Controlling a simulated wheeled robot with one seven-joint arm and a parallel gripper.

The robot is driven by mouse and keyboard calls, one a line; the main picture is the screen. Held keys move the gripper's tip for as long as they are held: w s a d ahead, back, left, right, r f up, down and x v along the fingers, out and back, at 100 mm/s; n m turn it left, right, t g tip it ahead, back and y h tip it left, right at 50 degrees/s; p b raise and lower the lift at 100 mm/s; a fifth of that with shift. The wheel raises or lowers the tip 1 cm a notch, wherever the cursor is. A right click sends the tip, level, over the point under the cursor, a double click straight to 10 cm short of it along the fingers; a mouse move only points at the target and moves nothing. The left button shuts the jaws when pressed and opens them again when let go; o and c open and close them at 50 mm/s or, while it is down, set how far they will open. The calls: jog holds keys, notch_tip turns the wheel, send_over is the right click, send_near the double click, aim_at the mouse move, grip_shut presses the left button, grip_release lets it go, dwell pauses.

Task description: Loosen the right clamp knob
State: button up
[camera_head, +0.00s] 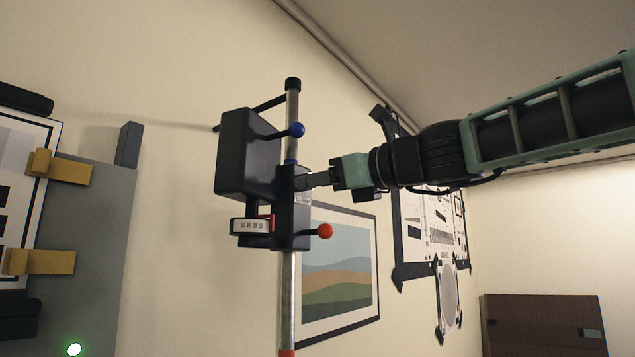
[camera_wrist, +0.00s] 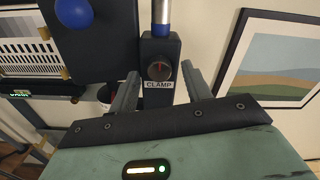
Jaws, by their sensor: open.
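The clamp knob (camera_wrist: 159,70) is a small dark round knob with a red mark, on the face of a black clamp block (camera_wrist: 158,50) above a white "CLAMP" label. In the wrist view my gripper (camera_wrist: 160,73) is open, with one finger on each side of the knob and nothing held. I cannot tell how close the fingertips are to it. In the head view my gripper (camera_head: 318,179) reaches the block (camera_head: 294,228) from the right and hides the knob. The block sits on an upright metal post (camera_head: 287,284).
A dark box (camera_head: 245,155) is left of the block. A blue ball lever (camera_head: 297,129) is above my gripper and a red ball lever (camera_head: 325,231) below it. A framed landscape picture (camera_head: 338,270) and a chart (camera_head: 430,230) hang behind. A grey panel (camera_head: 95,220) stands left.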

jog(key=c, duration=1)
jog(key=shift+f+n+b, duration=0.1)
jog(key=shift+n+b, duration=0.2)
jog(key=n+b, duration=0.2)
jog(key=shift+f+n, duration=0.1)
jog(key=shift+n, duration=0.3)
jog(key=n+b, duration=0.3)
jog(key=n, duration=0.2)
jog(key=shift+n+b, duration=0.3)
jog(key=shift+b, duration=0.05)
jog(key=n+b, duration=0.2)
jog(key=n, duration=0.2)
jog(key=shift+r+n+b, duration=0.15)
jog(key=shift+n+b, duration=0.45)
jog(key=shift+n, duration=0.6)
jog(key=shift+r+n+b, duration=0.15)
jog(key=shift+n+b, duration=0.45)
jog(key=shift+n, duration=0.6)
